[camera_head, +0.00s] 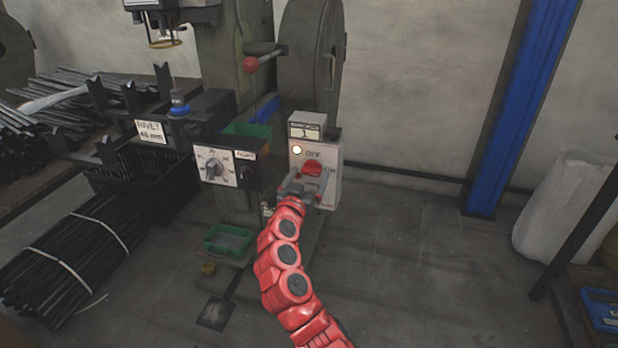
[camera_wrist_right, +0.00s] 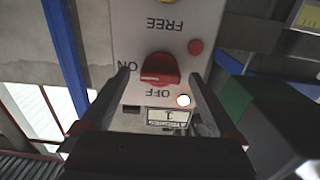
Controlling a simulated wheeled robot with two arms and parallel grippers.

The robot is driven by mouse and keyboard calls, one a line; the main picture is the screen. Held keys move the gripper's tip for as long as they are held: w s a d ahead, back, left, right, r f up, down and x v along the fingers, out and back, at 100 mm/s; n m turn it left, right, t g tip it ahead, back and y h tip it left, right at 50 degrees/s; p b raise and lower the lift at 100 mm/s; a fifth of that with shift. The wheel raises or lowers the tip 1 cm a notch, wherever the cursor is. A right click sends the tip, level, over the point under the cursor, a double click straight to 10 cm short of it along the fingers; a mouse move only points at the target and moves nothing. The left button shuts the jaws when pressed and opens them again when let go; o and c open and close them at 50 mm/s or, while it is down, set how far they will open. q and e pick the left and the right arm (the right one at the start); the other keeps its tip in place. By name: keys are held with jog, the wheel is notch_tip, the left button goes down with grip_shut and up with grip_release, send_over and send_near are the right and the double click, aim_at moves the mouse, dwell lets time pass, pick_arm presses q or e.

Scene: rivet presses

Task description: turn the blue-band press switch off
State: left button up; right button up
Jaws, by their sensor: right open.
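The press (camera_head: 232,60) has a blue band (camera_head: 266,108) on its column. Its pale switch box (camera_head: 328,152) carries a red rotary switch (camera_head: 313,167) with OFF above it and ON to its right. In the right wrist view, turned upside down, the red switch (camera_wrist_right: 160,70) lies with its bar roughly sideways towards ON, and OFF is below it. A white lamp (camera_wrist_right: 183,100) beside OFF is lit. My right gripper (camera_head: 303,180) is open in front of the box, its fingers on either side of the switch; contact cannot be told. My left gripper is out of view.
Left of the box is a panel with a grey dial (camera_head: 214,168), and a red-knobbed lever (camera_head: 251,65) is above. A green tray (camera_head: 228,240) sits low at the press foot. Bundled black rods (camera_head: 70,255) lie at left.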

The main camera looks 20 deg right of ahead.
jog(key=shift+w+d, duration=0.3)
jog(key=shift+w, duration=0.15)
jog(key=c, duration=1.4)
